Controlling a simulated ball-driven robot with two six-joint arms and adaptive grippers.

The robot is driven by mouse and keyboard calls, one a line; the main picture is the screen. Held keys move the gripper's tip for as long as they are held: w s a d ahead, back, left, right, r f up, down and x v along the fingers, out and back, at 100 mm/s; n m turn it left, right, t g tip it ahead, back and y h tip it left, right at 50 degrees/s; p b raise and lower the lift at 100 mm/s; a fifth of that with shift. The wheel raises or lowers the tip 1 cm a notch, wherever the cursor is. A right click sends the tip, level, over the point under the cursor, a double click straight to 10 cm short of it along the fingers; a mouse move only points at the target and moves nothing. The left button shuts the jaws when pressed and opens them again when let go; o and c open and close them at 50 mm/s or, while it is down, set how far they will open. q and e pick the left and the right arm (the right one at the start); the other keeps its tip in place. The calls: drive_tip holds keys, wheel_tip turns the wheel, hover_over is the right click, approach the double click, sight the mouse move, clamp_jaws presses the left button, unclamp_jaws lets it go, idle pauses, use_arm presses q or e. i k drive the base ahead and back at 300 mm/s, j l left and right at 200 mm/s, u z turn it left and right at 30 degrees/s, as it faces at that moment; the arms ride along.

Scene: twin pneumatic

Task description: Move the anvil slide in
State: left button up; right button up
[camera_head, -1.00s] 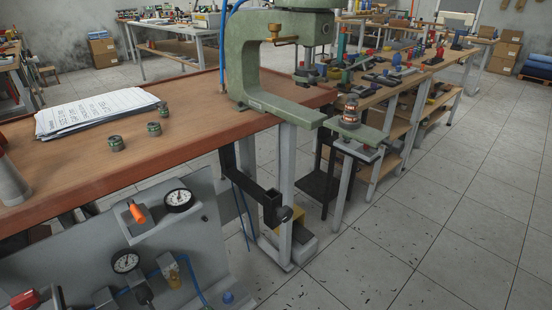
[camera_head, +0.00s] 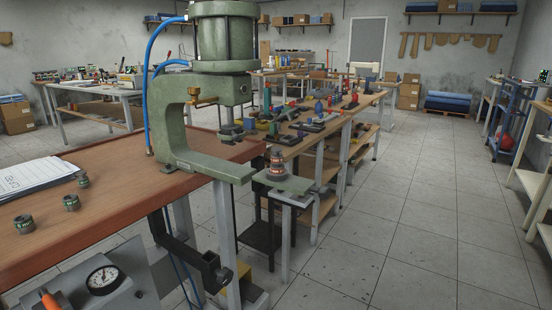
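A green pneumatic press (camera_head: 172,128) stands at the right end of the brown bench, with a large cylinder on top. Its lower arm (camera_head: 208,166) reaches out to the right. A flat greenish slide plate (camera_head: 290,184), which looks like the anvil slide, sticks out to the right beyond the lower arm. A dark and orange-banded round part (camera_head: 276,164) stands upright on the plate. The plate is out to the side of the press ram (camera_head: 231,132), not under it. Neither of my grippers is in view.
Small round parts (camera_head: 71,202) and a stack of papers (camera_head: 30,178) lie on the bench (camera_head: 120,198). A panel with a gauge (camera_head: 103,279) and an orange lever is at lower left. The tiled floor (camera_head: 400,230) to the right is clear.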

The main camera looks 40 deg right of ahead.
sight(300, 186)
drive_tip(key=l+z, duration=0.15)
drive_tip(key=z, duration=1.1)
